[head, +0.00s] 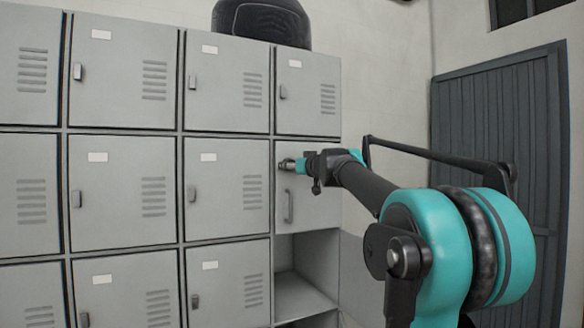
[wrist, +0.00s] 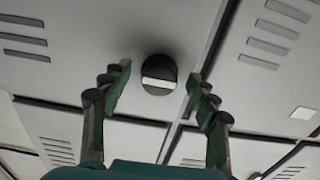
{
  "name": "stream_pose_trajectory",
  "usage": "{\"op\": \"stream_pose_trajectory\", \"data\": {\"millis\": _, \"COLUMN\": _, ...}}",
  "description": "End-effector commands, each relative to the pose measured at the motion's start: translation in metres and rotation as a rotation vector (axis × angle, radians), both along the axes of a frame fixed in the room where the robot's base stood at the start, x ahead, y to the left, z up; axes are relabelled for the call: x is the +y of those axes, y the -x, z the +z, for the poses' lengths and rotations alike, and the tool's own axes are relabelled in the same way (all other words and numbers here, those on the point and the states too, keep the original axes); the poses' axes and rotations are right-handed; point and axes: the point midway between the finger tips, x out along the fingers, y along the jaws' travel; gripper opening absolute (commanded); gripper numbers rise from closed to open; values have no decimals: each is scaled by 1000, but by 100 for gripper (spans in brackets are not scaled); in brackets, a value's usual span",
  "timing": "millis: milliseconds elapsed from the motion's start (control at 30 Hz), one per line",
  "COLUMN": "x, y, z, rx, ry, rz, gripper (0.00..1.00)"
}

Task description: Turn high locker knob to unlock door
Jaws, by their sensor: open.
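The locker knob (wrist: 159,74) is a round dark piece with a pale bar lying roughly level across its face. It sits on a grey locker door (head: 318,205) in the right column, second row, which looks shut. In the head view the silvery knob (head: 285,164) shows just left of my gripper (head: 301,165). In the wrist view my gripper (wrist: 157,88) is open, with one finger on each side of the knob. Gaps show between the knob and both fingers. A bar handle (head: 288,206) is on the same door below the knob.
Other grey lockers (head: 120,70) with small latches fill the wall to the left. An open cubby (head: 305,295) lies below the knob's door. A dark rounded object (head: 262,22) sits on top. A dark slatted door (head: 500,140) stands at right.

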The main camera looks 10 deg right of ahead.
Motion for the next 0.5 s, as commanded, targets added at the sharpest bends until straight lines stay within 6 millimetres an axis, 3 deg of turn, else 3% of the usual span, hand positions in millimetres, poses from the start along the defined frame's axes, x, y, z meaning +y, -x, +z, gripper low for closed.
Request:
{"op": "stream_pose_trajectory", "data": {"millis": 333, "x": 1, "y": -3, "z": 0, "rx": 0, "ry": 0, "rz": 0, "gripper": 60}}
{"op": "stream_pose_trajectory", "data": {"millis": 500, "x": 1, "y": -3, "z": 0, "rx": 0, "ry": 0, "rz": 0, "gripper": 40}}
